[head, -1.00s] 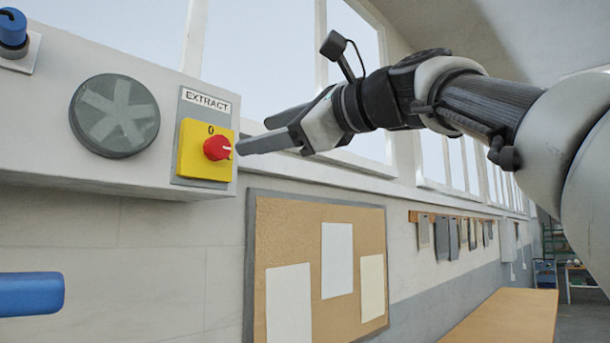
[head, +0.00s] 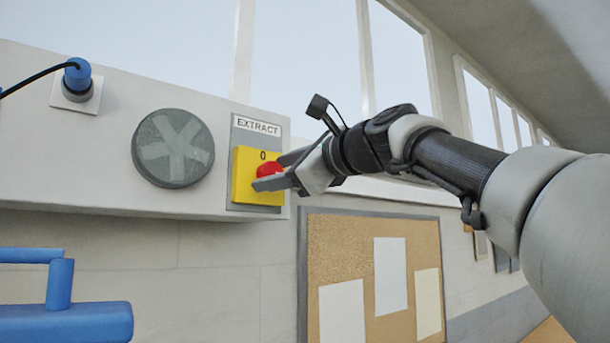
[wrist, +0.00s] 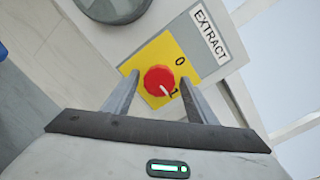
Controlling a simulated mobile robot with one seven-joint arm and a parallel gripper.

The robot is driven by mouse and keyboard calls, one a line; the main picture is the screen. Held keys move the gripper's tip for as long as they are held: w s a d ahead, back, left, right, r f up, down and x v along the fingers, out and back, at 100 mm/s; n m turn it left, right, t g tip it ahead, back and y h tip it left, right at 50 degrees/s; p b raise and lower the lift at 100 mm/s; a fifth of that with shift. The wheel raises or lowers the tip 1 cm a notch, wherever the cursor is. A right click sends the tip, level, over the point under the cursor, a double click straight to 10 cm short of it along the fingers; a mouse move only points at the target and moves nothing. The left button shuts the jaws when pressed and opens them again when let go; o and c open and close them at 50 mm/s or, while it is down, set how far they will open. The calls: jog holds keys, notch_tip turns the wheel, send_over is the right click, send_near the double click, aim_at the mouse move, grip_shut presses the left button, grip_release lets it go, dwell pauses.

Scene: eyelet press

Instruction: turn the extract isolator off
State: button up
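The extract isolator is a yellow plate (head: 243,178) with a red rotary knob (head: 268,169) on a grey backing under an EXTRACT label (head: 258,125). In the wrist view the red knob (wrist: 158,79) sits on the yellow plate (wrist: 150,56), with 0 and 1 printed on it. The knob's white mark points toward the 1. My gripper (wrist: 159,76) is open, with one finger on each side of the knob. Gaps show between fingers and knob in the wrist view. In the head view my gripper (head: 279,172) partly covers the knob; I cannot tell whether it touches.
A round grey cover (head: 173,148) is left of the isolator on the same pale trunking. A blue plug with a cable (head: 78,76) is further left. Blue pipework (head: 65,320) is at lower left. A cork board with papers (head: 325,240) hangs below right. Windows are above.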

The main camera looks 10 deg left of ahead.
jog(key=c, duration=0.8)
jog(key=shift+n, duration=0.4)
jog(key=n, duration=0.3)
jog(key=shift+n+p, duration=0.3)
jog(key=shift+n, duration=0.1)
jog(key=n, duration=0.4)
jog(key=shift+h, duration=0.4)
jog(key=n, duration=0.8)
jog(key=shift+s+a+h+b, duration=0.1)
jog(key=shift+h+b, duration=0.2)
jog(key=shift+b, duration=0.1)
jog(key=shift+n+t, duration=0.3)
